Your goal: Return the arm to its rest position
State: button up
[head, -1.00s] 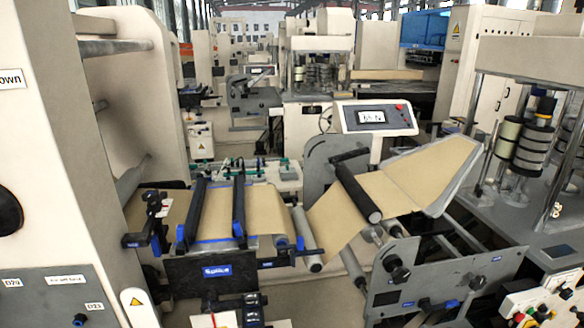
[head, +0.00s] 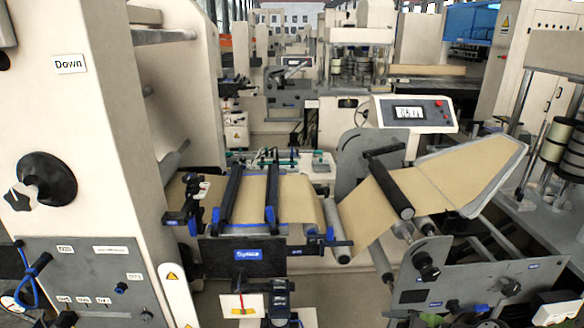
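My arm and gripper do not show in the head view, so their pose and whether the gripper holds anything cannot be seen. The view holds the unwind machine with its brown kraft web (head: 298,200), which runs over rollers from the middle toward the right. Two black clamp bars (head: 272,200) with blue ends lie across the web. A control panel (head: 408,113) with a lit screen and a red button stands behind it.
A tall cream cabinet (head: 85,120) with a black knob (head: 45,180) fills the left side. A grey switch panel (head: 90,280) is below it. Steel posts and stacked cylinders (head: 560,145) stand at the right. More machines fill the background.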

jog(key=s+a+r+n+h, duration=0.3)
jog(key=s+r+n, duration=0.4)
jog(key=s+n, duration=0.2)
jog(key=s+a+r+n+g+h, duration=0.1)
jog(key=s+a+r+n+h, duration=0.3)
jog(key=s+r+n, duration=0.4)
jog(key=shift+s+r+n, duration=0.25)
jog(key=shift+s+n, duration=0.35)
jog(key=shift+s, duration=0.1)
